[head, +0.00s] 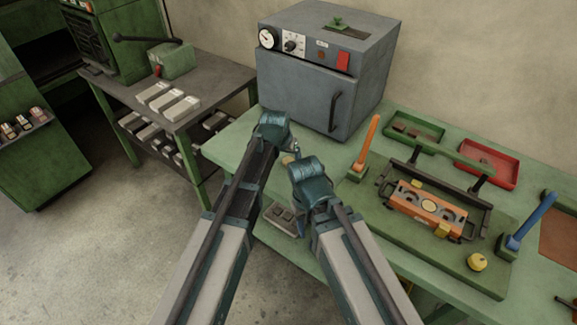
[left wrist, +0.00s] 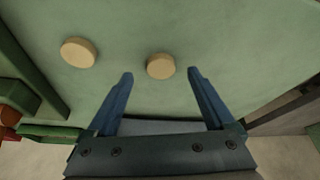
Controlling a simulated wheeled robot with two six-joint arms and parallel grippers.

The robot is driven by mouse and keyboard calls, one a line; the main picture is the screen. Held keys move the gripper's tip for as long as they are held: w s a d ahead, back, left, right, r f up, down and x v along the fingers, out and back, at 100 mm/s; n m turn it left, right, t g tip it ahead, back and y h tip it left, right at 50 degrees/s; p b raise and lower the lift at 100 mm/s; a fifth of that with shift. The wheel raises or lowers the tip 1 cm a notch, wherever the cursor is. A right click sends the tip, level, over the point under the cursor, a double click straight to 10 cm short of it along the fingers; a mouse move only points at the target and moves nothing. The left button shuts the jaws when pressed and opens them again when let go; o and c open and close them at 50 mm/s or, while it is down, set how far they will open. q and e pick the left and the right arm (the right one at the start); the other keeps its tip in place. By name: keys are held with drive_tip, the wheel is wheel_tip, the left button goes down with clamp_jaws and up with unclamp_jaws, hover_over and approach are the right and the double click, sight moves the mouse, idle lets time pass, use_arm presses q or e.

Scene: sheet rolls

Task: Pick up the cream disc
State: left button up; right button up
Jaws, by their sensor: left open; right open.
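Two cream discs lie flat on the green bench in the left wrist view. One cream disc (left wrist: 160,66) is between the fingertips of my left gripper (left wrist: 160,75), which is open with its two blue fingers on either side. I cannot tell its height above the bench. The other cream disc (left wrist: 78,52) lies to the left, outside the fingers. In the head view, a small tan patch shows between my arms, and I cannot tell which disc it is. My right gripper (head: 298,158) is beside the left one, its fingers mostly hidden by its wrist.
A grey oven (head: 330,75) stands behind the grippers. On the bench to the right are a green fixture with an orange block (head: 428,208), a green tray (head: 440,129), a red tray (head: 510,173), an orange handle (head: 367,143) and a blue handle (head: 531,220).

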sight(288, 162)
use_arm(q)
drive_tip(key=b+x, duration=0.1)
drive_tip(key=x, duration=0.1)
drive_tip(key=shift+w+f+b, duration=0.2)
drive_tip(key=shift+f+b, duration=0.15)
use_arm(e)
wheel_tip(288, 162, down, 2)
drive_tip(key=shift+f, duration=0.25)
use_arm(q)
drive_tip(key=shift+r, duration=0.1)
clamp_jaws()
drive_tip(key=shift+r, duration=0.1)
use_arm(e)
drive_tip(key=shift+r, duration=0.1)
